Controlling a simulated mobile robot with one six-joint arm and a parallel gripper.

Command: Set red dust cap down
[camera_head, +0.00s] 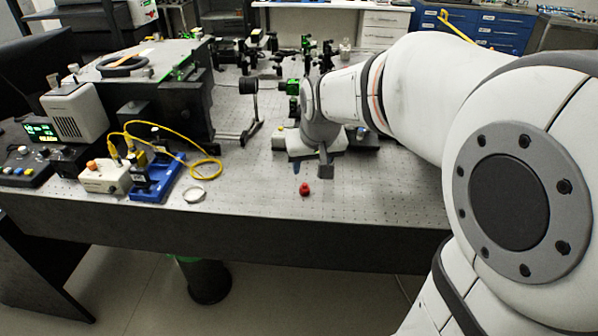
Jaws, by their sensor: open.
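The red dust cap (305,189) stands on the perforated grey bench top, near the bench's front edge. My gripper (325,172) is just above and to the right of the cap in the picture. The gripper is open and appears apart from the cap, with bare bench showing between them. The fingers are small here and partly hidden by the gripper body.
The optical bench (250,205) is clear around the cap. A black stand (249,115) and several optical mounts are behind.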

